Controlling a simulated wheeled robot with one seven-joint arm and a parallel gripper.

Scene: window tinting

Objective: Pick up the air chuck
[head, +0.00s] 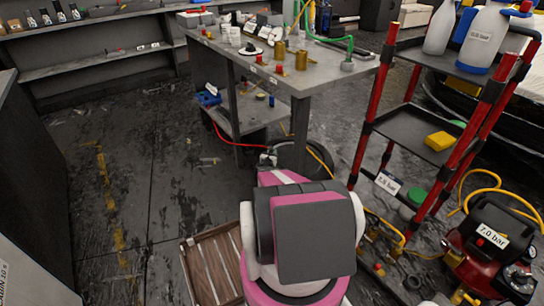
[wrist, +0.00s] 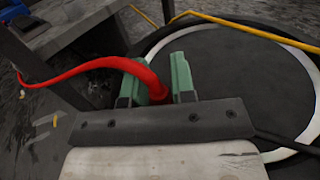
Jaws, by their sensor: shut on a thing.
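A red hose (wrist: 105,64) curves in from the left in the wrist view and bends down between the two green fingers of my gripper (wrist: 158,88). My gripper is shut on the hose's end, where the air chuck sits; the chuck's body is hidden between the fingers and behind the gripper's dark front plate. My arm's pink and grey links hide most of the gripper there.
A red-posted cart (head: 410,125) and a compressor labelled 7.0 bar (head: 490,240) are at right. A wooden crate (head: 205,262) lies lower left; the left floor is mostly open.

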